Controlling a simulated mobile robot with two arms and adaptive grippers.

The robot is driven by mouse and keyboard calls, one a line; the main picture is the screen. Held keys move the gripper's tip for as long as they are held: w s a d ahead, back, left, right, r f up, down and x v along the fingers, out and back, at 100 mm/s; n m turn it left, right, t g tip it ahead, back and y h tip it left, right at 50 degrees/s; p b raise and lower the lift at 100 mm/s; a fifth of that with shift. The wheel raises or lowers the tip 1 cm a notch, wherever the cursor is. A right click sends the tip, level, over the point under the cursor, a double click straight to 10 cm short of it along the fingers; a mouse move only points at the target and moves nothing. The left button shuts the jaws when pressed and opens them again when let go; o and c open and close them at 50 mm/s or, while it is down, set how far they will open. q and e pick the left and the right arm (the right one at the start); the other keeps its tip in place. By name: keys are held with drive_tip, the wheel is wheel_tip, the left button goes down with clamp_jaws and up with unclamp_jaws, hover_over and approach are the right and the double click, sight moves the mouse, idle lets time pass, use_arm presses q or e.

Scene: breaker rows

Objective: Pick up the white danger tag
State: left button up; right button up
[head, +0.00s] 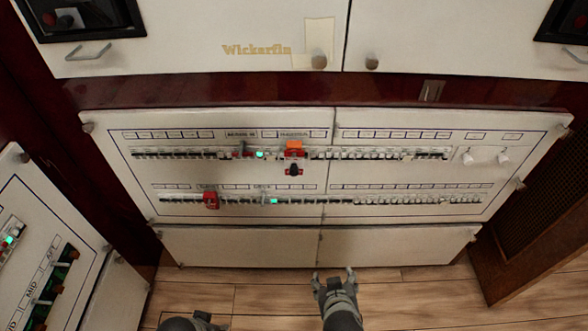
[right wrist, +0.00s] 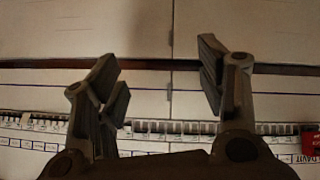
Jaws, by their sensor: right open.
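I cannot make out a white danger tag for certain in either view. On the breaker panel (head: 330,175) in the head view are an orange-red block (head: 293,147) with a dark knob below it, and a red piece (head: 210,199) on the lower row. My right gripper (head: 334,274) is open and empty, low in front of the panel's bottom edge. Its spread fingers also show in the right wrist view (right wrist: 165,85), with nothing between them. My left gripper (head: 195,320) is cut off at the bottom edge, so its fingers cannot be judged.
A pale rectangular sheet or plate (head: 319,43) is on the upper cabinet beside a knob. Green lights (head: 260,154) glow in the breaker rows. Another panel (head: 45,250) stands at the left and a brown cabinet (head: 530,230) at the right. Wooden floor (head: 420,300) is clear.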

drive_tip(key=w+a+r+t+b, duration=0.1)
drive_tip(key=w+a+r+t, duration=0.4)
drive_tip(key=r, duration=0.5)
drive_tip(key=m+t+b, duration=0.2)
drive_tip(key=t, duration=0.1)
approach(294, 175)
drive_tip(key=f, duration=0.1)
drive_tip(key=shift+t+y, duration=0.3)
drive_tip(key=shift+y, duration=0.1)
drive_tip(key=w, duration=0.5)
drive_tip(key=shift+w+d+r+p, duration=0.1)
drive_tip(key=shift+w+r+p, duration=0.1)
drive_tip(key=shift+p, duration=0.1)
drive_tip(key=shift+w+d+f, duration=0.1)
drive_tip(key=shift+w, duration=1.4)
drive_tip(key=shift+w+d+f, duration=0.1)
drive_tip(key=shift+w, duration=1.4)
use_arm(q)
drive_tip(key=w+v, duration=0.1)
drive_tip(key=v, duration=0.9)
drive_tip(key=shift+a+r+t, duration=0.15)
drive_tip(key=shift+r+t, duration=0.15)
drive_tip(key=shift+r, duration=0.25)
use_arm(e)
drive_tip(key=shift+c, duration=0.3)
drive_tip(key=c, duration=0.8)
